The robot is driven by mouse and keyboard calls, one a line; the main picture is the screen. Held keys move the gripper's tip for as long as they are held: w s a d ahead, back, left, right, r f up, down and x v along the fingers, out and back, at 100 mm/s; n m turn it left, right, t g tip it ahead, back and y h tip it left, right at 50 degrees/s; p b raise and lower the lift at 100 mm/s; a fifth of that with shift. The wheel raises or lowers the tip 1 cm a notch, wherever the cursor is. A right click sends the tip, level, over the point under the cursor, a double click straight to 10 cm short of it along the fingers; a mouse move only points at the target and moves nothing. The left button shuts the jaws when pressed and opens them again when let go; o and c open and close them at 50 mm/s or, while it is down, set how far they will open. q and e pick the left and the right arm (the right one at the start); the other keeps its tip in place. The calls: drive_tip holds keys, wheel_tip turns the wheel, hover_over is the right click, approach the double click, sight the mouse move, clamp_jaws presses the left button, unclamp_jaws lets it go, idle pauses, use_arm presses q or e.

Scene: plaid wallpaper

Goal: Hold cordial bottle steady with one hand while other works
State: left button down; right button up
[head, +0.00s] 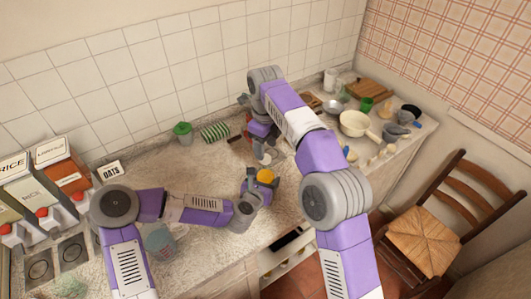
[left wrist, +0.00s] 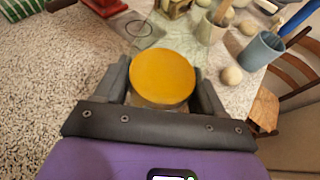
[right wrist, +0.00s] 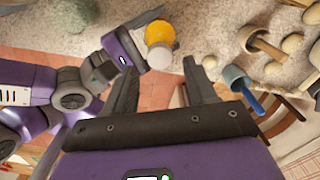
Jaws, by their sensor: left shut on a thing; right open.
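The cordial bottle shows as a round orange-yellow cap (head: 265,176) at the middle of the head view. The cap fills the middle of the left wrist view (left wrist: 162,72), with the body mostly hidden below it. In the right wrist view the orange top (right wrist: 159,32) has a pale part beside it. My left gripper (head: 257,184) is shut on the bottle, one finger on each side. My right gripper (right wrist: 162,76) is open with nothing between its fingers. In the head view it is near the counter, behind the bottle, partly hidden by its arm.
A cream pan (head: 355,123), a green cup (head: 366,104) and a wooden board (head: 369,90) crowd the right counter. A green lidded jar (head: 183,132) and striped cloth (head: 215,132) stand by the tiled wall. Dispensers (head: 70,185) line the left. A wooden chair (head: 440,225) stands at right.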

drive_tip(key=shift+f, duration=1.95)
